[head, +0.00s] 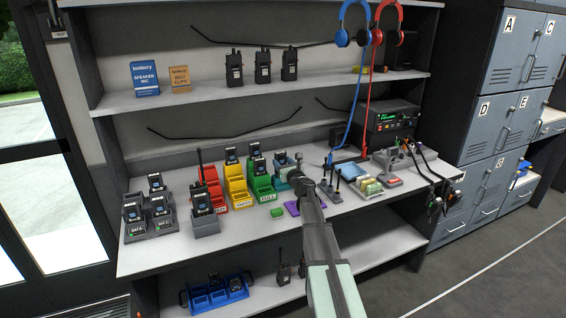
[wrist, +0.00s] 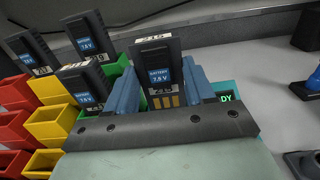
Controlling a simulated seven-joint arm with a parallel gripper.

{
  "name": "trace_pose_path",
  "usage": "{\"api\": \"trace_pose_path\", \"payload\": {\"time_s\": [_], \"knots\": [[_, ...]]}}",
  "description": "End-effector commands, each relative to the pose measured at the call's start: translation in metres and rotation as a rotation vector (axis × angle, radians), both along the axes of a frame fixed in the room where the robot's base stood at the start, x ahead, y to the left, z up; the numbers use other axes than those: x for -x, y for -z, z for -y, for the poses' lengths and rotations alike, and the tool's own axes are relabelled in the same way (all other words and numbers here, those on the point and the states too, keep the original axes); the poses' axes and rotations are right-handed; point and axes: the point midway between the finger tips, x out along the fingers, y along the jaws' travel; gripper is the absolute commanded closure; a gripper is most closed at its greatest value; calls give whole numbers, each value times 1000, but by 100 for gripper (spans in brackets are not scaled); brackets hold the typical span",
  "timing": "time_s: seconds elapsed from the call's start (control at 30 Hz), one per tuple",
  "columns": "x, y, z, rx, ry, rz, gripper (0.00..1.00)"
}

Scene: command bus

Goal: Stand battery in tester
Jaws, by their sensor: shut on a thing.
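A black battery (wrist: 157,62) with a blue 7.8 V label stands between the two blue fingers of my gripper (wrist: 160,85), which is shut on it. Its gold contacts face the wrist camera. The teal tester (wrist: 222,86) shows behind and right of the fingers, with a green-lit display partly hidden by my gripper. In the head view my gripper (head: 296,172) is at the tester (head: 282,184), and the battery (head: 280,158) shows upright just above it. The battery's lower end is hidden, so I cannot tell whether it is seated.
Green bins (head: 264,188), yellow bins (head: 238,190) and red bins (head: 213,190) stand to the left, several holding batteries. A purple pad (head: 292,208) lies in front of the tester.

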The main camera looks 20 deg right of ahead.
Motion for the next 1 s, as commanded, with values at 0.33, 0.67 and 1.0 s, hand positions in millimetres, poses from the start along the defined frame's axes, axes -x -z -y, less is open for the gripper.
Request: {"api": "trace_pose_path", "payload": {"time_s": [0.33,0.67,1.0], "knots": [[0,13,0,-2,-1,-2,80],[0,25,0,-2,-1,-1,80],[0,36,0,-1,-1,-1,80]]}}
